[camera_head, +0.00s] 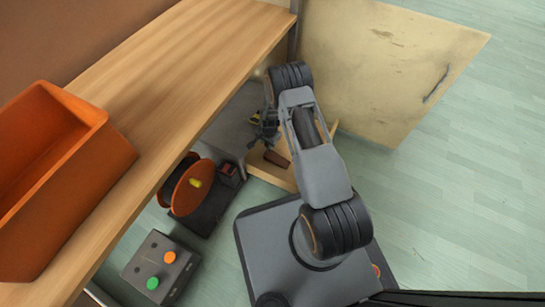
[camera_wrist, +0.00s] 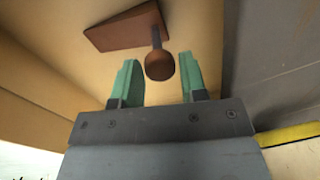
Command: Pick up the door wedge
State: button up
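A reddish-brown flat, tapered piece, which looks like the door wedge (camera_wrist: 112,29), lies on a light wooden surface at the top of the wrist view. A brown round knob on a dark stem (camera_wrist: 159,66) overlaps its right end in the picture; I cannot tell whether they touch. My gripper (camera_wrist: 160,78) is open, with green fingertips apart and nothing clearly held. The knob appears between the fingertips, and the wedge beyond them. In the head view my gripper (camera_head: 266,127) is above a wooden tray (camera_head: 262,170) holding a brown piece (camera_head: 276,158).
A wooden shelf (camera_head: 190,65) carries an orange bin (camera_head: 75,165) at left. An orange reel (camera_head: 190,186) and a grey box with green and orange buttons (camera_head: 162,268) sit below. A worn panel (camera_head: 385,65) stands behind my arm. Floor (camera_head: 460,210) at right is clear.

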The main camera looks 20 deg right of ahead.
grip_shut()
jog(key=shift+r, duration=0.1)
